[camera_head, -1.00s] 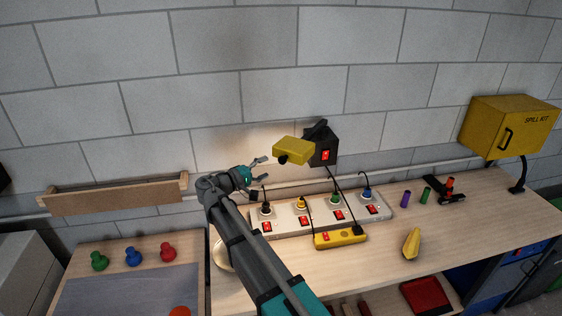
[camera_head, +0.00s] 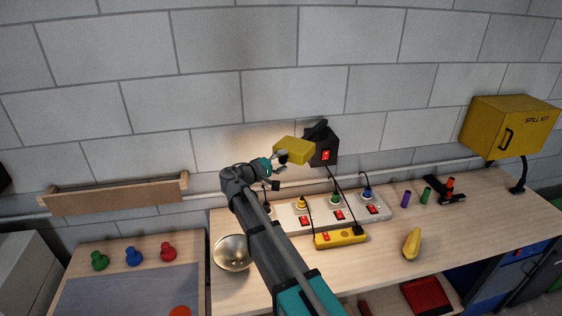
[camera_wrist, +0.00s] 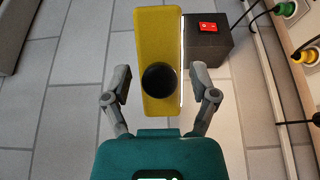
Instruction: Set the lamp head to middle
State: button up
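The lamp head (camera_head: 294,149) is a yellow block mounted on a black wall box (camera_head: 325,150) with a red switch, high on the wall above the bench. In the wrist view the lamp head (camera_wrist: 154,35) is a long yellow slab with a round black knob (camera_wrist: 158,79) on its near face. My gripper (camera_head: 281,171) is at the left end of the lamp head. In the wrist view my gripper (camera_wrist: 160,88) is open, with one finger on each side of the knob and a gap on both sides. The knob is mostly hidden in the head view.
A white power strip (camera_head: 320,212) with plugs and red switches lies below, with cords rising to the wall box. A yellow adapter (camera_head: 340,238), a brass bowl (camera_head: 231,253) and a yellow squash-like object (camera_head: 411,243) are on the bench. A spill kit cabinet (camera_head: 510,125) stands right.

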grip_shut()
jog(key=shift+a, duration=0.45)
jog(key=shift+d, duration=0.45)
jog(key=shift+s+d, duration=0.15)
